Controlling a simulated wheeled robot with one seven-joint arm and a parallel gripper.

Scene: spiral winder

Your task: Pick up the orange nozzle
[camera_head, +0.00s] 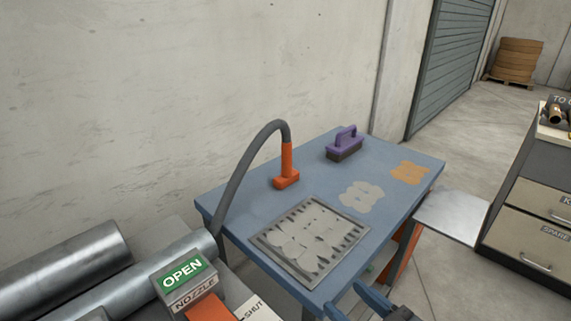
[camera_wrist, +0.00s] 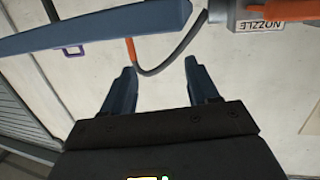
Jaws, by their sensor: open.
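The orange nozzle (camera_head: 287,165) stands upright on the blue table (camera_head: 240,205), its wide foot on the tabletop. In the wrist view, which looks upside down, the orange nozzle (camera_wrist: 131,50) shows small beyond the table edge (camera_wrist: 100,32), with the hose curving right. My gripper (camera_wrist: 160,68) is open and empty, its two dark blue fingers apart. It is well short of the nozzle. In the head view only part of my gripper shows at the bottom edge, in front of the table.
A purple brush (camera_head: 345,144) stands behind the nozzle on the table. A grey slotted grate (camera_head: 310,240) is set in the near part of the tabletop. Metal rollers and a box labelled OPEN NOZZLE (camera_head: 185,280) are at lower left. A drawer cabinet (camera_head: 530,205) stands right.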

